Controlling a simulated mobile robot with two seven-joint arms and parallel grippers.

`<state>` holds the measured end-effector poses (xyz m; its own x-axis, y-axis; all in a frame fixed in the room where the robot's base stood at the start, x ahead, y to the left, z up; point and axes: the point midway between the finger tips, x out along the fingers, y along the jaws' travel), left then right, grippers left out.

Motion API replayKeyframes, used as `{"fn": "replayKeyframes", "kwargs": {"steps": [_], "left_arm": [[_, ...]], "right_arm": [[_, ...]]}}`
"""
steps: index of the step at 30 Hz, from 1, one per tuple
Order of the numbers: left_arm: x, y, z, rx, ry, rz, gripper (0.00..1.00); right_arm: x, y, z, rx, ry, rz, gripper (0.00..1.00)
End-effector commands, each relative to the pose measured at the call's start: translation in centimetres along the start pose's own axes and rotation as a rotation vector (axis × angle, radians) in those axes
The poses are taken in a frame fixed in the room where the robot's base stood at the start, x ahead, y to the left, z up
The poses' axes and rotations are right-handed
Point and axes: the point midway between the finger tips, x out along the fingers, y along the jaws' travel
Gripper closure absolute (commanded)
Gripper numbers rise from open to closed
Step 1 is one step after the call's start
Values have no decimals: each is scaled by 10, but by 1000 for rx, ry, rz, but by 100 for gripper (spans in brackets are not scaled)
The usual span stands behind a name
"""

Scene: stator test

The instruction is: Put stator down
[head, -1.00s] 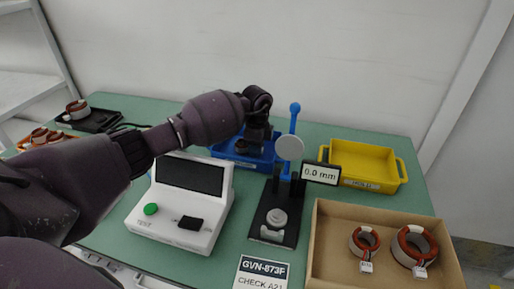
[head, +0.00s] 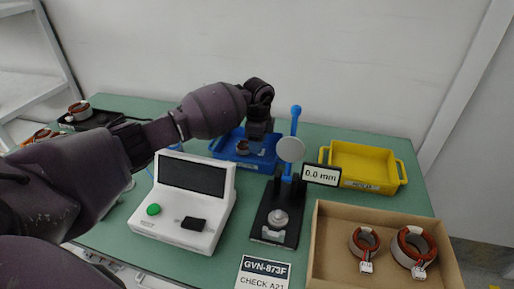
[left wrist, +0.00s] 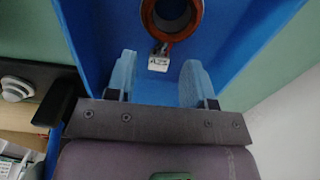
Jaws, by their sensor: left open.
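A copper-wound stator (head: 242,147) with a white tag lies in the blue tray (head: 217,149) at the back of the table. In the left wrist view the stator (left wrist: 196,22) sits on the blue tray floor, beyond the fingertips, with its tag toward me. My left gripper (head: 257,137) is just above and beside it, with its fingers partly hidden in the head view. In the left wrist view the gripper (left wrist: 157,78) is open, its pale fingers apart and empty. My right gripper is not in view.
A white tester (head: 185,200) stands in front of the blue tray. A gauge stand (head: 276,215) with a blue lever is to its right. An empty yellow tray (head: 365,165) is at back right. A cardboard box (head: 330,260) holds two stators. A black tray (head: 100,118) is at left.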

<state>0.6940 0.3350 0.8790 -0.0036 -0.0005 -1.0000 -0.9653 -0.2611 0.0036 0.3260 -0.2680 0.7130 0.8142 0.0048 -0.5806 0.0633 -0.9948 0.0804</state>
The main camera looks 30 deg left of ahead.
Motion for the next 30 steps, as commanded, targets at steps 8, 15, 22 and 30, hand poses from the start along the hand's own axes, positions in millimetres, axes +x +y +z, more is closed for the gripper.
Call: {"fn": "replayKeyframes", "kwargs": {"steps": [8,15,22,30], "left_arm": [[-60,-1,0,1,1,-8,52],[-87,0,0,0,0,-4,52],[-92,0,0,0,0,-1,52],[-92,0,0,0,0,-1,52]], "right_arm": [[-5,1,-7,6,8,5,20],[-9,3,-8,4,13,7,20],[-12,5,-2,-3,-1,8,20],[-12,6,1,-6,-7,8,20]]}}
